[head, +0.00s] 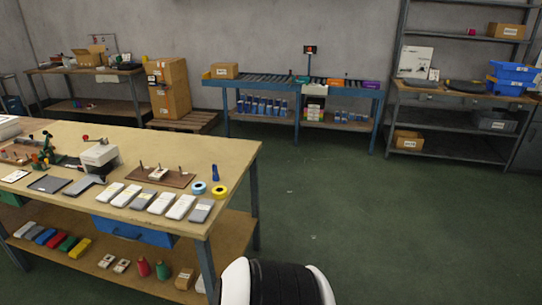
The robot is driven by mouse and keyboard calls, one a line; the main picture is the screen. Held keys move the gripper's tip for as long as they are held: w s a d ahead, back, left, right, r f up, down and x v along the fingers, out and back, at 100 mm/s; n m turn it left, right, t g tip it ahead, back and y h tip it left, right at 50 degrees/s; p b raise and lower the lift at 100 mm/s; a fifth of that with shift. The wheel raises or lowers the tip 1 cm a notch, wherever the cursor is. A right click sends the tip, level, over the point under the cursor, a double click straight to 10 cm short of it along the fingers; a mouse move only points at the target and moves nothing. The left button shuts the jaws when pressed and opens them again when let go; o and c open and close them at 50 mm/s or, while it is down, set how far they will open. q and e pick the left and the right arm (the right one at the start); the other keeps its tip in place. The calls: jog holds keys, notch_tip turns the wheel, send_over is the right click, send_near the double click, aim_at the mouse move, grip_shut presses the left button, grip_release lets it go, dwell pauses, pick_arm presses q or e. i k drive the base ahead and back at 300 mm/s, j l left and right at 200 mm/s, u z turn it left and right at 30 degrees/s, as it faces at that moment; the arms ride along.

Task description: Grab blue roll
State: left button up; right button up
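A small blue roll (199,188) lies flat near the right end of the wooden workbench (230,155). A yellow roll (220,191) lies just to its right. A dark blue upright object (215,173) stands behind the two rolls. Neither of my grippers shows in the head view. A white and black part at the bottom centre seems to be part of my own body.
Several white and grey flat packs (161,203) lie in a row left of the rolls. A brown board with pegs (157,174) is behind them. The bench has a lower shelf with coloured items. Green floor right of the bench is clear. A roller conveyor (270,79) stands at the back.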

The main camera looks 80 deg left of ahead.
aim_at(198, 188)
jog(key=u, duration=3.25)
